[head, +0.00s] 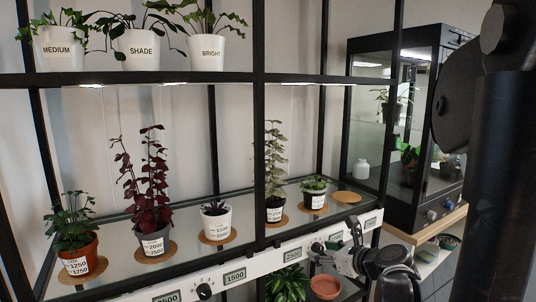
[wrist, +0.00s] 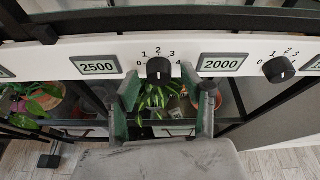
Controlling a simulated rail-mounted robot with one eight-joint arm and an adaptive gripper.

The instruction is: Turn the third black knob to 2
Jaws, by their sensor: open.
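A black knob (wrist: 159,70) on the white panel shows near the middle of the wrist view, with a printed scale from 0 to 4 around it. Where its pointer stands is too small to tell. In the head view the same knob (head: 317,247) seems to sit right of a 2500 display. My gripper (wrist: 160,88) is open, with one green-lined finger to each side of and below the knob, and nothing between them. In the head view my gripper (head: 352,262) is in front of the panel's right part. Whether the fingers touch the knob cannot be told.
A 2500 display (wrist: 97,67) and a 2000 display (wrist: 219,65) flank the knob. Another black knob (wrist: 279,69) is farther right, and one (head: 204,291) is at the left. Potted plants on cork mats stand on the glass shelf (head: 190,215) behind the panel.

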